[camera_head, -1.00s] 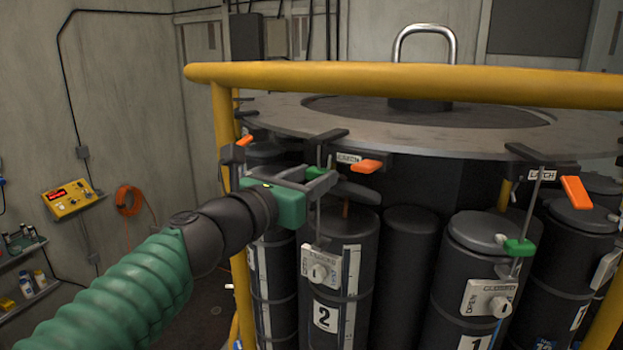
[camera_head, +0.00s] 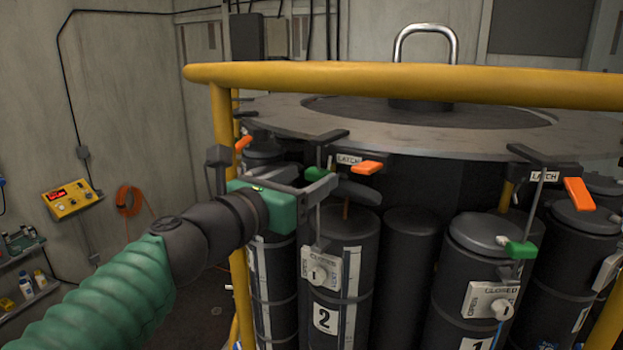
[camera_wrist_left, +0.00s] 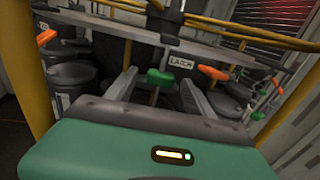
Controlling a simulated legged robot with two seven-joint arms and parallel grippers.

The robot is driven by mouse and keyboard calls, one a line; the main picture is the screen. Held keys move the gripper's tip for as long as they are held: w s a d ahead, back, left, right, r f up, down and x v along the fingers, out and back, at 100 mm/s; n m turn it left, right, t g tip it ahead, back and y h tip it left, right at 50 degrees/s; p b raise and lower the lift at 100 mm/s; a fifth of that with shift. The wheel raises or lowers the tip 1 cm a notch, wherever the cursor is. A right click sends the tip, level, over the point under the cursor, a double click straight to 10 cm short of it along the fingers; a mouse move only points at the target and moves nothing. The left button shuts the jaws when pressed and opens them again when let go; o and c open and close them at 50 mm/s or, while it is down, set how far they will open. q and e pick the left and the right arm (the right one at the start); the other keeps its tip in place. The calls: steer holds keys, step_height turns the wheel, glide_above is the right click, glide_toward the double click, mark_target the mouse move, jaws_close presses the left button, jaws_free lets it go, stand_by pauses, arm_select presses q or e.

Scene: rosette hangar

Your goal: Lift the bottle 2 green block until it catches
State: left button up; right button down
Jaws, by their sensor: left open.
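The bottle 2 green block (camera_head: 313,172) sits on a thin upright rod under the rim plate, above the black bottle marked 2 (camera_head: 322,262). In the head view it is partly hidden behind my left gripper (camera_head: 314,184). In the left wrist view the green block (camera_wrist_left: 160,77) shows between the two spread fingers of my left gripper (camera_wrist_left: 158,92), near their tips. The gripper is open, and I cannot tell whether either finger touches the block or rod. An orange latch handle (camera_head: 367,167) is beside a LATCH label (camera_head: 348,159). My right gripper is not in view.
A yellow rail (camera_head: 420,78) runs above the grey rim plate (camera_head: 440,138), with a yellow post (camera_head: 224,125) at left. Bottle 1 (camera_head: 462,265) stands to the right with its own green block (camera_head: 520,249) and orange handle (camera_head: 577,192). Other black bottles crowd around.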

arm_select(q)
steer(key=v, duration=0.7)
steer(key=shift+b, duration=0.3)
steer(key=shift+f, duration=0.1)
steer(key=s+a+f+m+g+y+b, duration=0.15)
steer(key=f+m+b, duration=0.25)
steer(key=f, duration=1)
steer(key=a+f+m+g+y+b, duration=0.2)
steer(key=a+f+m+g+b, duration=0.15)
steer(key=f, duration=1.05)
steer(key=a+f+m+g+y+b, duration=0.15)
steer(key=f+m+b, duration=0.3)
steer(key=f, duration=0.95)
steer(key=s+a+f+m+g+y+b, duration=0.1)
steer(key=s+f+m, duration=0.4)
steer(key=f, duration=0.5)
steer(key=s+a+f+m+g+y+b, duration=0.2)
steer(key=s+a+f+m+g+b, duration=0.1)
steer(key=f, duration=0.7)
steer(key=s+a+f+m+g+y+b, duration=0.1)
steer(key=s+a+f+m+b, duration=0.3)
steer(key=s+f+m, duration=0.4)
step_height(320, 180, down, 3)
steer(key=shift+a+r+m+g+y+b, duration=0.1)
steer(key=shift+a+m+g+y+b, duration=0.15)
steer(key=shift+m+g+y+b, duration=0.35)
